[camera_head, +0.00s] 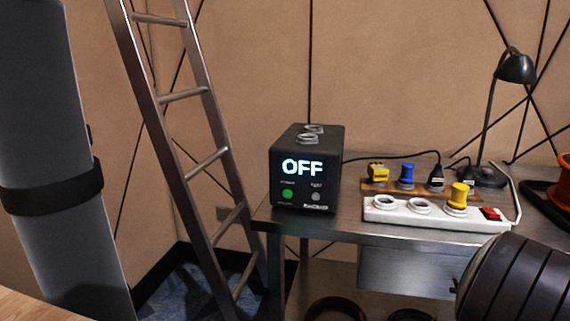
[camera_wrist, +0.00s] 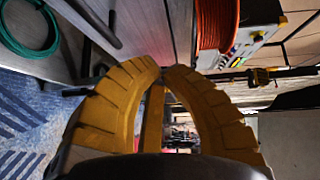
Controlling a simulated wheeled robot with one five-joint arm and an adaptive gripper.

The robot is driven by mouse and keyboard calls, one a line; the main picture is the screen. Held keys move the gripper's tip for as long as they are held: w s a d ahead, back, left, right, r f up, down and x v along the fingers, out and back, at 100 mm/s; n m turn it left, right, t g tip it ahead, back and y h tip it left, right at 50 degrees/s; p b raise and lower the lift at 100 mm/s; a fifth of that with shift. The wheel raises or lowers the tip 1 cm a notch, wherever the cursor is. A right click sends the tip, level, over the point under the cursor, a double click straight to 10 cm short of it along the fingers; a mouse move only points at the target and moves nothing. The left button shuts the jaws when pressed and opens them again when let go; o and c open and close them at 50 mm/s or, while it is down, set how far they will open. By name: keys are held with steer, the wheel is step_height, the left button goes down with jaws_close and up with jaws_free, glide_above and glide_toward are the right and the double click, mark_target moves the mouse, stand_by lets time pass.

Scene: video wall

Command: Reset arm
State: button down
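My gripper (camera_wrist: 163,72) shows in the wrist view as two curved yellow fingers. Their tips come together in the upper middle of the picture, with at most a very thin gap. I see no object clamped at the tips. A yellow strip stands between the fingers lower down, and I cannot tell what it belongs to. My gripper does not show in the head view.
In the head view, a black box reading OFF (camera_head: 303,168) and a white power strip (camera_head: 400,213) with a yellow plug (camera_head: 459,195) stand on a metal table (camera_head: 340,228). A black lamp (camera_head: 515,68) stands behind. A ladder (camera_head: 190,150) leans left. An orange cable reel (camera_wrist: 215,25) shows in the wrist view.

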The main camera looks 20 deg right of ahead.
steer(key=w+a+r+n+t+y+p, duration=0.2)
steer(key=w+a+r+n+y+p, duration=0.2)
steer(key=w+a+r+n+p, duration=0.35)
steer(key=w+a+r+n+t+y+p, duration=0.3)
steer(key=w+a+r+n+p, duration=0.2)
steer(key=w+a+p, duration=0.4)
steer(key=w+a+r+n+y+p, duration=0.2)
steer(key=a+r+n+y+p, duration=0.15)
steer(key=a, duration=0.25)
steer(key=w+a+r+n+y+p, duration=0.2)
steer(key=a+r+n+p, duration=0.15)
steer(key=a, duration=0.35)
steer(key=s+a+r+n+g+y+p, duration=0.2)
steer(key=s+a+r+n+p, duration=0.3)
steer(key=a, duration=0.3)
steer(key=s+a+r+n+g+y+p, duration=0.2)
steer(key=s+a+r+n+p, duration=0.4)
steer(key=a+r+n+p, duration=0.1)
steer(key=shift+s+a+r+n+g+p, duration=0.2)
steer(key=shift+a+r+n+g+p, duration=0.15)
steer(key=shift+a+n+p, duration=0.4)
steer(key=shift+a, duration=0.1)
